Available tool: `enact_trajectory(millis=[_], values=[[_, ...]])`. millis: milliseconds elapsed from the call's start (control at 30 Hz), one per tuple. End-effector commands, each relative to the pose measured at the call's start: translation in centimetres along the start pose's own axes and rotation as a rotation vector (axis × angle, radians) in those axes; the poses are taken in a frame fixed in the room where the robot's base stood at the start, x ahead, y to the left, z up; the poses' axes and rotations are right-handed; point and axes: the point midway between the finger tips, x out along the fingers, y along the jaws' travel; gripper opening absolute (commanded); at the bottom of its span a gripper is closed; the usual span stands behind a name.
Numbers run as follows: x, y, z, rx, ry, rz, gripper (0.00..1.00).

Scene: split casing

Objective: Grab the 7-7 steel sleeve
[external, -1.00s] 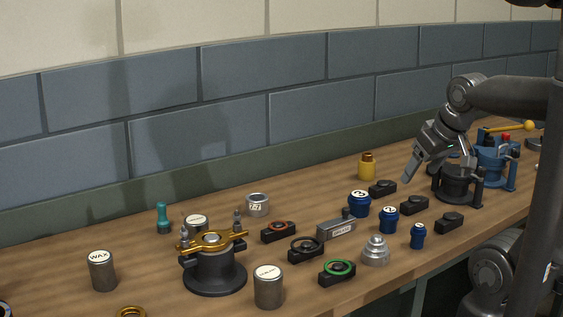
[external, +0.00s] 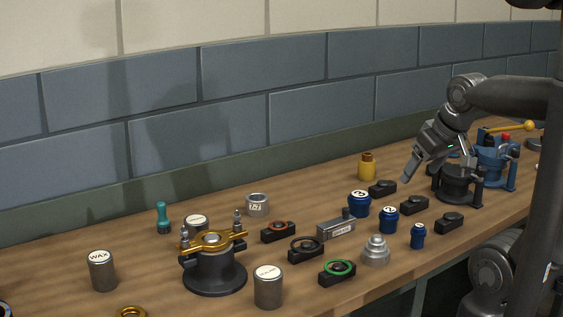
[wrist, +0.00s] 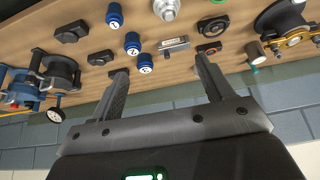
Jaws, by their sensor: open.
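The 7-7 steel sleeve (external: 257,208) is a short silver ring with a white label, standing on the bench behind the black casing stand with the gold clamp. In the wrist view a small grey cylinder (wrist: 257,59) on the right may be this sleeve, but I cannot read its label. My gripper (external: 436,168) is open and empty, above the bench well to the right of the sleeve. In the wrist view both fingers of the gripper (wrist: 160,68) are spread apart with nothing between them.
The casing stand (external: 214,268) is in front of the sleeve. A teal peg (external: 163,219) stands to its left, and a black holder with a red ring (external: 278,232) to its right. Blue canisters (external: 358,205), a grey block (external: 336,229) and a yellow bottle (external: 367,166) lie between it and my gripper.

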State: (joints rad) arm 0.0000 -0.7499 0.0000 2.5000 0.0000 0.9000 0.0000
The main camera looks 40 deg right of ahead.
Motion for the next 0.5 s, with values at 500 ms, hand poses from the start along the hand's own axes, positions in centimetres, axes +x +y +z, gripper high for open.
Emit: enact_trajectory(millis=[500], values=[[0.4,-0.3,-2.5,-0.027,-0.011,0.001,0.81]])
